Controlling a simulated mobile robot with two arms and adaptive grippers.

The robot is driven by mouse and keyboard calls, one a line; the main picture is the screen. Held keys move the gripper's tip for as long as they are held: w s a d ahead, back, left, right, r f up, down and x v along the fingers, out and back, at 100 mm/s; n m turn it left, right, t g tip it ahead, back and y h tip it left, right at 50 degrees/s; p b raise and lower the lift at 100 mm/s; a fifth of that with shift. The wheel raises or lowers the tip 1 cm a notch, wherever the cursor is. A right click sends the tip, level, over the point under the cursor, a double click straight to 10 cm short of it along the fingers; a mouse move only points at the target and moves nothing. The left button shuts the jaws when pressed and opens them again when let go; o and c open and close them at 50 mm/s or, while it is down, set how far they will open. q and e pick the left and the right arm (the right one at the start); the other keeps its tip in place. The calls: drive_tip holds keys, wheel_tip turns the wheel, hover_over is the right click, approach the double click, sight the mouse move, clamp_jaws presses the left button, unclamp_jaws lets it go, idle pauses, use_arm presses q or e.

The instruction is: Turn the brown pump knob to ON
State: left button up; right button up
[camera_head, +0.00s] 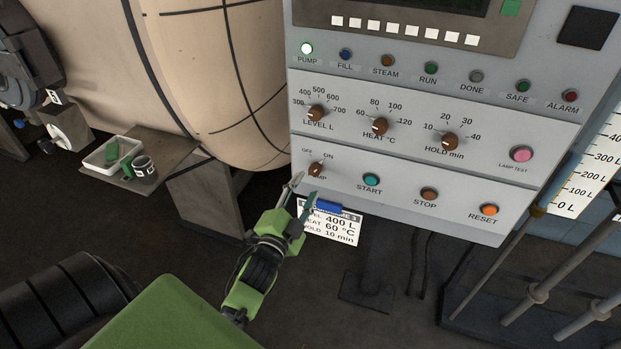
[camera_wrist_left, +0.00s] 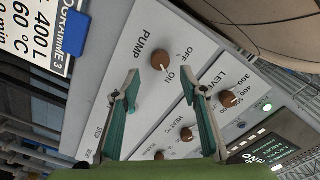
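The brown pump knob (camera_head: 316,170) is at the lower left of the grey control panel, under the OFF and ON labels. It also shows in the left wrist view (camera_wrist_left: 162,61), where its pale pointer mark points toward ON. The round pump lamp (camera_head: 307,48) at the panel's upper left is lit. My left gripper (camera_head: 304,190) is just below and left of the knob in the head view. In the left wrist view its two teal-padded fingers (camera_wrist_left: 160,88) are spread, with nothing between them, and the knob lies beyond their tips. My right gripper is not in view.
The start button (camera_head: 372,181), stop button (camera_head: 429,195) and reset button (camera_head: 489,210) are right of the knob. The level knob (camera_head: 316,113) is above it. A recipe card (camera_head: 335,228) with a blue clip hangs under the panel. A large beige vessel (camera_head: 225,70) stands left.

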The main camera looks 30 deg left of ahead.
use_arm(q)
drive_tip(key=v, duration=0.5)
drive_tip(key=shift+s, duration=0.3)
drive_tip(key=shift+f, duration=0.1)
